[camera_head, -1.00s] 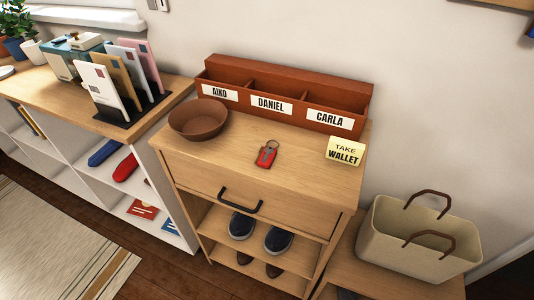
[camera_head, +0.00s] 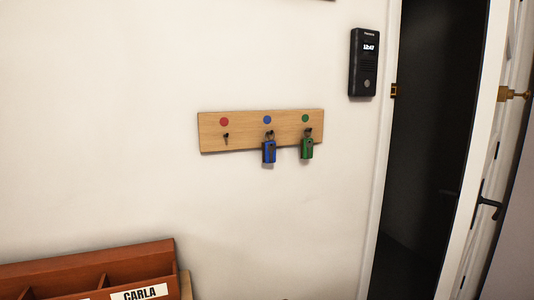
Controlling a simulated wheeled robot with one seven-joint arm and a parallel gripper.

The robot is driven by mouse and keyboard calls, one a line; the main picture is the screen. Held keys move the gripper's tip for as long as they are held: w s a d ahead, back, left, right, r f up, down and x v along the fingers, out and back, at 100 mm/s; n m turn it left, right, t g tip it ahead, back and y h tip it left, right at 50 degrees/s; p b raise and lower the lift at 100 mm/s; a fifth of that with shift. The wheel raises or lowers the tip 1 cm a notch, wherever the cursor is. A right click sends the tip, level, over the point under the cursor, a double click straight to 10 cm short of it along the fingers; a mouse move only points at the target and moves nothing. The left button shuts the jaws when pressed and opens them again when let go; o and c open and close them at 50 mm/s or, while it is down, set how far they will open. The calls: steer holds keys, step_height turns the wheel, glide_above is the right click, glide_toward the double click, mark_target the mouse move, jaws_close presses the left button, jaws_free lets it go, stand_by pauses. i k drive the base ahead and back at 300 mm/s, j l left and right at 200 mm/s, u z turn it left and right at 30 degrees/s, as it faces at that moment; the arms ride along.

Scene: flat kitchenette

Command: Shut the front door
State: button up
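The front door (camera_head: 482,190) is at the right edge of the head view. It stands open, swung away from its frame, and I see its edge and part of its face at a steep angle. A dark handle (camera_head: 488,204) and a brass bolt (camera_head: 514,94) are on it. The white door frame (camera_head: 384,190) has a brass catch (camera_head: 394,90) on its left side. The doorway (camera_head: 425,150) between them is dark. My gripper is not in view.
A wooden key rack (camera_head: 235,142) hangs on the wall, with a blue key fob (camera_head: 269,151) and a green key fob (camera_head: 307,148). A black intercom (camera_head: 363,62) is beside the doorway. A brown-red organiser (camera_head: 130,262) shows at lower left.

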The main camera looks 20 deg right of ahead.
mark_target(494, 89)
steer(key=z, duration=1.45)
